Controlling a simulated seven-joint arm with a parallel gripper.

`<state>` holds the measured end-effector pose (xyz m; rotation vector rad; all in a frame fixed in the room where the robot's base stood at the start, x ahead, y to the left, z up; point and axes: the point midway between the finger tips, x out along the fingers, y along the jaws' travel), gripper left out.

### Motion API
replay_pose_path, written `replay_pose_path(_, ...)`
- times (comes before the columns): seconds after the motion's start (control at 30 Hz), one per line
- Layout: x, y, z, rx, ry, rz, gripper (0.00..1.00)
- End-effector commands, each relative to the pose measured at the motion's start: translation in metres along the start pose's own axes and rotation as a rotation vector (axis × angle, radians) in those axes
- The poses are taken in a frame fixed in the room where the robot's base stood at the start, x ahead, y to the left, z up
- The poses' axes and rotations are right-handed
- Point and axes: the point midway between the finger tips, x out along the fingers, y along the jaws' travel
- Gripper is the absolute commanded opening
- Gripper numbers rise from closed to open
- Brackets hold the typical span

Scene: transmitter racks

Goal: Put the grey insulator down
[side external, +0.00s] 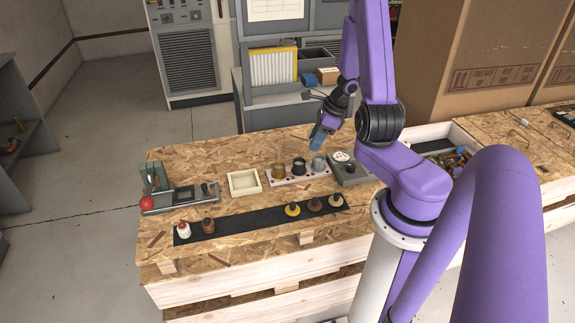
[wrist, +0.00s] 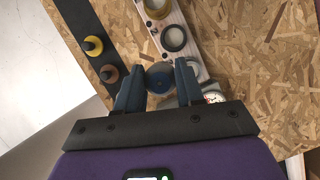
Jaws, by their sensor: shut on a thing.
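My gripper (wrist: 160,76) is shut on the grey insulator (wrist: 160,80), a round piece that looks bluish between the blue fingers in the wrist view. In the side view my gripper (side external: 321,136) is above the right end of a pale rack (side external: 299,177), and the held piece cannot be told apart from the fingers. The rack bears a brass-coloured cup (side external: 278,170), a black cup (side external: 299,166) and a grey cup (side external: 318,162). In the wrist view the grey cup (wrist: 197,70) is partly hidden by the right finger. The held insulator looks apart from the cups.
A black strip (side external: 258,221) along the front bears several insulators. An empty cream tray (side external: 244,183) lies left of the rack. A grey device with a white dial (side external: 347,168) stands right of the rack. A green device with a red knob (side external: 147,202) is at the left edge.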

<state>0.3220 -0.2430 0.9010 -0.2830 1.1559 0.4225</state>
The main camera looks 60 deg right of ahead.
Motion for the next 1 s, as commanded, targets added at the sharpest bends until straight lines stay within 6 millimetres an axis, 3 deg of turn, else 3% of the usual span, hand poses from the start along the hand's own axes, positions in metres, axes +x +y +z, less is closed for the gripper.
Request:
replay_pose_path(0.5,0.055,-0.083,0.02,0.0,-0.001,0.0,0.05)
replay_pose_path(0.8,0.098,-0.112,0.017,0.001,-0.001,-0.001,0.05)
replay_pose_path(1.0,0.108,-0.12,0.017,0.0,-0.001,-0.001,0.05)
